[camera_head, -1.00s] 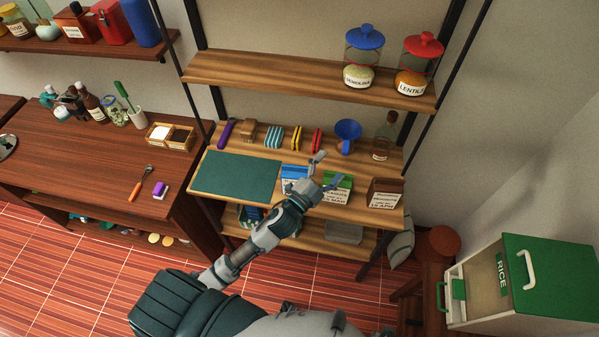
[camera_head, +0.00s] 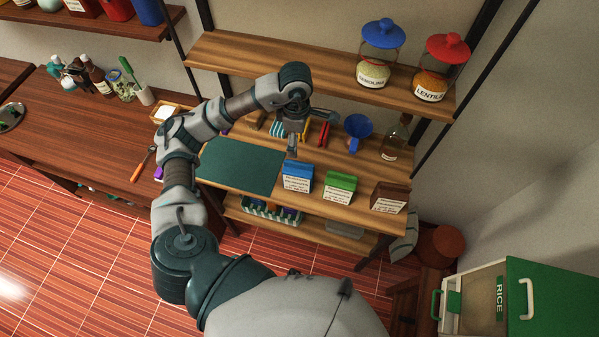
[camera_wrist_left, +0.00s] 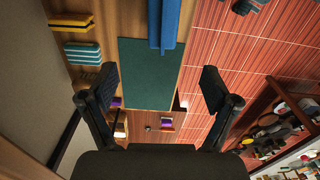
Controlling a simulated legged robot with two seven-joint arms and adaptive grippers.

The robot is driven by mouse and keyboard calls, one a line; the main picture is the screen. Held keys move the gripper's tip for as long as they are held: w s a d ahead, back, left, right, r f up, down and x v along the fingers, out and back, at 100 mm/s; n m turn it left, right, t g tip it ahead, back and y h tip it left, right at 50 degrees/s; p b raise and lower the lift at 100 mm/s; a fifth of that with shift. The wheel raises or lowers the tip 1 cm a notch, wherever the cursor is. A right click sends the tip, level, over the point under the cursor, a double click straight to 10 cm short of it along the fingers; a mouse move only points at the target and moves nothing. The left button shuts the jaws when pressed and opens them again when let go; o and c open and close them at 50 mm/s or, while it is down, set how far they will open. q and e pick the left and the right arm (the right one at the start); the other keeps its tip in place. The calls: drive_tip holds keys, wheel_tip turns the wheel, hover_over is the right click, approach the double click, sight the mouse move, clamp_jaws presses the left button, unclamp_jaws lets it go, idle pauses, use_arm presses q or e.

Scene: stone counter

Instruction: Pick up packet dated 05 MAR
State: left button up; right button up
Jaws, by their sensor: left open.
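Three packets stand in a row on the middle shelf in the head view: a blue one (camera_head: 297,176), a green one (camera_head: 339,187) and a brown one (camera_head: 388,198). Each has a white label, but the dates are too small to read for certain now. My left gripper (camera_head: 306,130) is above the shelf, behind and above the blue packet. In the left wrist view the gripper (camera_wrist_left: 153,88) is open and empty, with the blue packet (camera_wrist_left: 165,25) beyond its fingertips. The right gripper is not in view.
A dark green mat (camera_head: 240,165) lies left of the packets. Striped sponges, a blue funnel (camera_head: 358,128) and a bottle (camera_head: 394,140) stand behind them. An upper shelf (camera_head: 310,68) with lidded jars overhangs the back. A basket (camera_head: 270,212) sits on the shelf below.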

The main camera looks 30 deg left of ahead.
sight(298, 167)
use_arm(q)
drive_tip(key=f, duration=0.3)
drive_tip(key=f+p, duration=0.1)
drive_tip(key=f, duration=0.6)
drive_tip(key=shift+s+d+f+p, duration=0.1)
drive_tip(key=shift+d+f+p, duration=0.25)
drive_tip(key=shift+d+f, duration=0.05)
wheel_tip(298, 167, down, 6)
drive_tip(key=shift+a+r+p, duration=0.15)
drive_tip(key=shift+r+p, duration=0.1)
drive_tip(key=shift+p, duration=0.6)
drive_tip(key=shift+r, duration=0.1)
clamp_jaws()
